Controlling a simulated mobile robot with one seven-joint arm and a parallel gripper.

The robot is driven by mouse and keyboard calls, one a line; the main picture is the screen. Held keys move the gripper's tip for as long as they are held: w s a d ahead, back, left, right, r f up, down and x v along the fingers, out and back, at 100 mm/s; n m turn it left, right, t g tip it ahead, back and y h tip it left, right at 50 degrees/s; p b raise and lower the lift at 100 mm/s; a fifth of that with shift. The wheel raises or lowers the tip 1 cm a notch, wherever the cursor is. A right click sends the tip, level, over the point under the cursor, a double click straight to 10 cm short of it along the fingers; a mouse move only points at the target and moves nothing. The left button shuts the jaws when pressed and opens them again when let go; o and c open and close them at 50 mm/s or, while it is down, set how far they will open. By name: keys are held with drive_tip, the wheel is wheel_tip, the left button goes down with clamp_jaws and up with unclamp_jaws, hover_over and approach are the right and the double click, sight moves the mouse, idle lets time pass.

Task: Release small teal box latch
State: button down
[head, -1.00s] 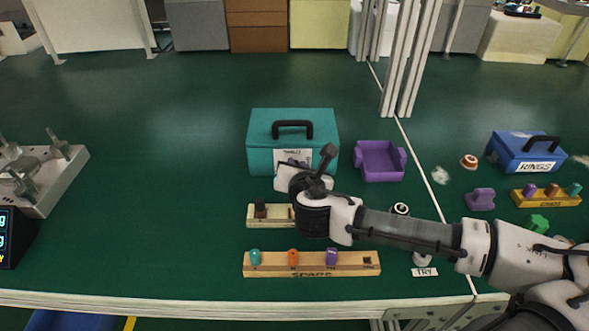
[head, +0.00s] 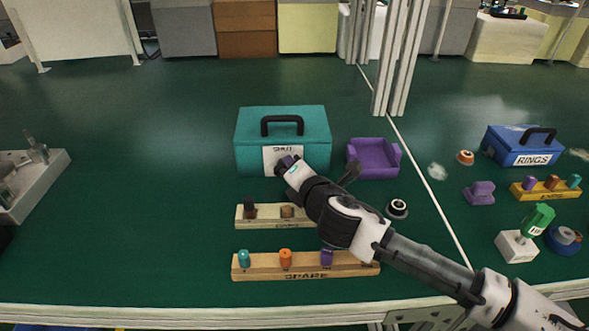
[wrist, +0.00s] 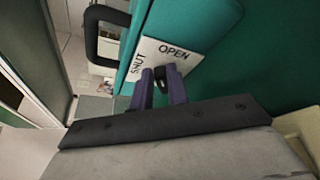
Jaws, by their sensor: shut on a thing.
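The teal box (head: 252,155) stands on the green bench with its lid down and a black carry handle (head: 281,119) on top. A white label (head: 270,153) on its front reads SHUT; in the wrist view the label (wrist: 172,52) shows both OPEN and SHUT. The small black latch (wrist: 167,73) sits at this label between my purple fingertips. My gripper (head: 285,164) is shut on the latch, and it also shows in the wrist view (wrist: 163,82). The latch's exact angle is hard to tell, as the fingers partly hide it.
A purple tray (head: 373,172) stands just right of the box. Below it are a pale wooden rack (head: 266,223) and a SPARE rack (head: 250,272) with coloured pegs. A blue RINGS box (head: 497,142) is at right.

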idle(0.3)
drive_tip(key=c, duration=1.4)
unclamp_jaws()
drive_tip(key=shift+o, duration=0.2)
drive_tip(key=shift+s, duration=0.1)
